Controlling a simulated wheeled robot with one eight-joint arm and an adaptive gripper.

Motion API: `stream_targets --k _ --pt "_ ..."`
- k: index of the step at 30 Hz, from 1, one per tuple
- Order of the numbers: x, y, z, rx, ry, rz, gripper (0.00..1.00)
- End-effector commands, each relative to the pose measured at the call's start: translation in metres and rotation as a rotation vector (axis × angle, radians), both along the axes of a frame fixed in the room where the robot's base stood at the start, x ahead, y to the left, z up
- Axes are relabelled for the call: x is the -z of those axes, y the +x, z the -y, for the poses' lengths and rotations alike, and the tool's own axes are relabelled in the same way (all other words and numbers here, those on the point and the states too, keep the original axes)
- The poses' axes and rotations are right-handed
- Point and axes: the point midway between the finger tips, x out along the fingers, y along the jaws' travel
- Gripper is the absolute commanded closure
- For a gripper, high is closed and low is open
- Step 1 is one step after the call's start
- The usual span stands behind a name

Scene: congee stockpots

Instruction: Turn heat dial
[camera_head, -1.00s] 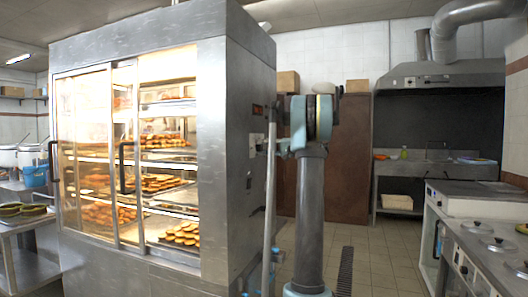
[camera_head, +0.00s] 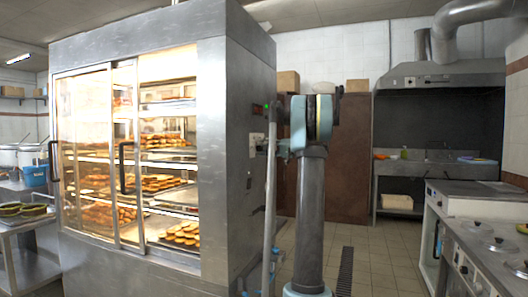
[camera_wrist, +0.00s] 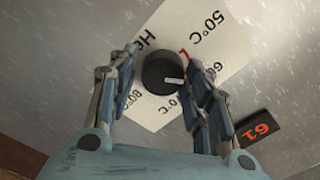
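In the wrist view, a round black dial (camera_wrist: 159,66) sits on a white label (camera_wrist: 154,118) marked with temperatures. Its white pointer line points right, towards the area between the 60 and 70°C marks, as the label is seen turned over. A small red mark shows beside the dial's upper right edge. My gripper (camera_wrist: 163,56) is open, its two fingers standing on either side of the dial, with a narrow gap visible at the left; contact on the right is unclear. In the head view the dial and fingers are too hidden to make out.
A small black display (camera_wrist: 256,129) with orange digits lies right of the label. The dial's panel belongs to a steel warming cabinet (camera_head: 226,150) with lit shelves of pastries. A steel counter with hobs (camera_head: 480,240) stands at right.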

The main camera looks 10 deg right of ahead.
Motion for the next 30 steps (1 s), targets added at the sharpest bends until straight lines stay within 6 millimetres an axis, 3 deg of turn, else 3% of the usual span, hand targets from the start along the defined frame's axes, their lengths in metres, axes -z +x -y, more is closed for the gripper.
stream_targets --k 14,30 --pt "-0.002 -0.002 0.004 0.001 0.004 0.001 0.40" --pt "-0.001 -0.048 0.082 0.003 0.003 0.000 0.40"
